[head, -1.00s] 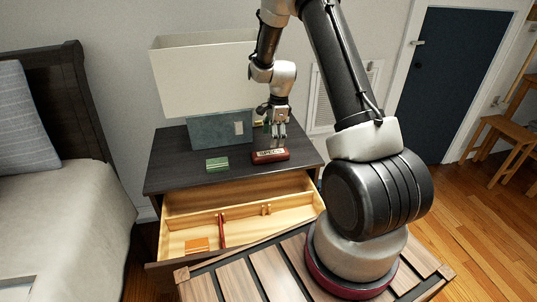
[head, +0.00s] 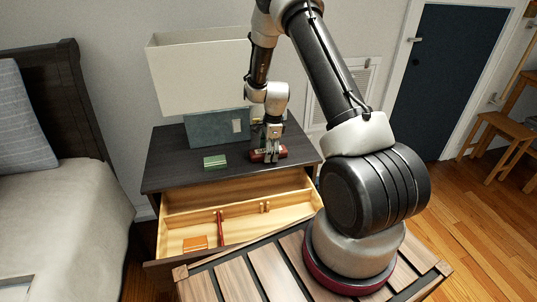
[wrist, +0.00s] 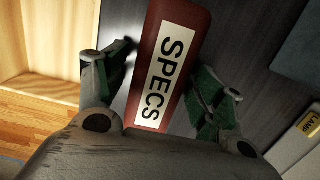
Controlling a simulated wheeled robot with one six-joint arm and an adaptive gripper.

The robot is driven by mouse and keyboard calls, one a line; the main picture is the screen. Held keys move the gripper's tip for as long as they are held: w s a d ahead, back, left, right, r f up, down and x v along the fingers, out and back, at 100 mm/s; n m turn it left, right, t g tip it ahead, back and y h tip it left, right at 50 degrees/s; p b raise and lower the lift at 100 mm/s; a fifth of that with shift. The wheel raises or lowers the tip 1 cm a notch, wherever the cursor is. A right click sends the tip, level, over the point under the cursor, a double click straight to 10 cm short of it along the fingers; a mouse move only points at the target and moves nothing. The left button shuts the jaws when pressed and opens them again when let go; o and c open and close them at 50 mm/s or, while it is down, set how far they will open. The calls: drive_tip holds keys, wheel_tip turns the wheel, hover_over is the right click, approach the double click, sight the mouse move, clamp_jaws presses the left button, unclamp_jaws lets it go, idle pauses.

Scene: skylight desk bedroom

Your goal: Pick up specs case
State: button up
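The specs case (wrist: 181,32) is a dark red box with a white label reading "SPECS". In the head view the specs case (head: 282,153) lies on the dark nightstand top (head: 170,172), near its front right part. My gripper (wrist: 168,90) is open in the wrist view, with one green-padded finger on each side of the case and small gaps showing. In the head view my gripper (head: 267,155) reaches down over the case and hides part of it.
A green box (head: 215,162) lies left of the case. A lamp with a grey-green base (head: 205,130) and wide shade (head: 195,75) stands behind. The drawer (head: 185,225) below is open, holding an orange item (head: 195,243) and a red item (head: 221,228).

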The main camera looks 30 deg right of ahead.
drive_tip(key=c, duration=0.8)
drive_tip(key=shift+o, duration=0.2)
